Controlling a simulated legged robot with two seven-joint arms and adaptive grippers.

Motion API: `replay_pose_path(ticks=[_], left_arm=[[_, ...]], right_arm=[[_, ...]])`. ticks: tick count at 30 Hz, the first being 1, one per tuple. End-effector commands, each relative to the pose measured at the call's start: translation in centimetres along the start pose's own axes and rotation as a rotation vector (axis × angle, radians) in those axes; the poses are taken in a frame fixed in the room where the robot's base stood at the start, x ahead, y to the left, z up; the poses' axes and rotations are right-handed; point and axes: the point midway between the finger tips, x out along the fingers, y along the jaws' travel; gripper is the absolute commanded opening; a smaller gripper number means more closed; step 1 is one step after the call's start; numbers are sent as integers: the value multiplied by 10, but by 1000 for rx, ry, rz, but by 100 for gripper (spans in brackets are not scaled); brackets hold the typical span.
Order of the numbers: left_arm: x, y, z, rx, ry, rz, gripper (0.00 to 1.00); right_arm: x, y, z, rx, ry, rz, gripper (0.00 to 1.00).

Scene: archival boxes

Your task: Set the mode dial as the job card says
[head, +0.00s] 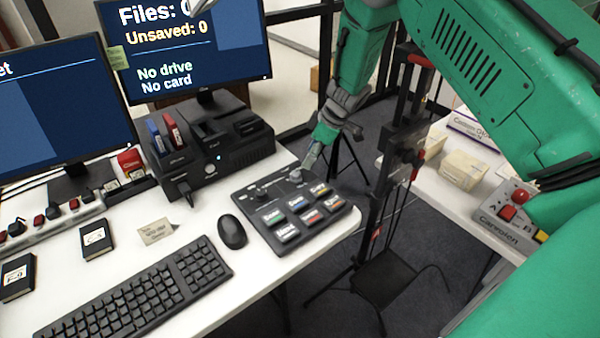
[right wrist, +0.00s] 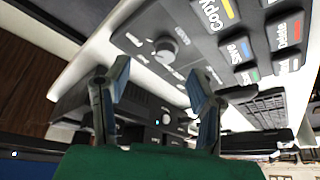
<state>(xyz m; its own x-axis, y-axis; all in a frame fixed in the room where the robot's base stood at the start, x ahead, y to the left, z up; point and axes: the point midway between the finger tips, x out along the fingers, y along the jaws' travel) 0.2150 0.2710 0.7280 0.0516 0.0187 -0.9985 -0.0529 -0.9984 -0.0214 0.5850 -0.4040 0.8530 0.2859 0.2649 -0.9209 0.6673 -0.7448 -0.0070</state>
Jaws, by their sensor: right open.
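A black control pad (head: 266,224) with two dials and several labelled keys lies at the desk's right edge. One grey dial (head: 296,175) sits at its far right corner; it is large in the right wrist view (right wrist: 165,50). A second dial (head: 258,194) is to its left. I cannot read the dial labels. My right gripper (head: 308,165) is open and empty, its fingertips close to the far right dial; in the right wrist view the fingers (right wrist: 158,78) are apart, with the dial just beyond them. I cannot make out my left gripper.
A black dock (head: 212,162) with blue and red drives stands behind the pad. A mouse (head: 232,231) and keyboard (head: 140,292) lie to the left. The monitor (head: 197,48) reads "No drive, No card". A stand (head: 390,170) and second table (head: 440,197) are at right.

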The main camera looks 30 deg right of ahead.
Motion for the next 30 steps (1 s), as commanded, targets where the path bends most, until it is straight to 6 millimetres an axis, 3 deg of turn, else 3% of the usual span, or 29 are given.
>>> replay_pose_path(ticks=[3, 10, 15, 23, 24, 28, 30], left_arm=[[5, 0, 0, -1, 1, -1, 50], [8, -1, 0, -2, 1, -1, 50], [9, -1, 0, -2, 1, -1, 50], [9, 0, 0, -1, 1, 0, 50], [9, 0, 0, -1, 1, 0, 50], [9, 0, 0, -1, 1, -1, 50], [9, -1, 0, -2, 1, -1, 50]], right_arm=[[28, -4, -3, -4, -1, -1, 50], [63, 0, 1, -2, 3, -3, 50], [74, 3, 4, 1, 6, -5, 50], [74, 0, 1, -1, 4, -3, 50], [74, 0, 1, -1, 3, -2, 46], [74, -2, -2, -3, 0, 0, 1], [74, -2, -3, -3, 1, 1, 1]])
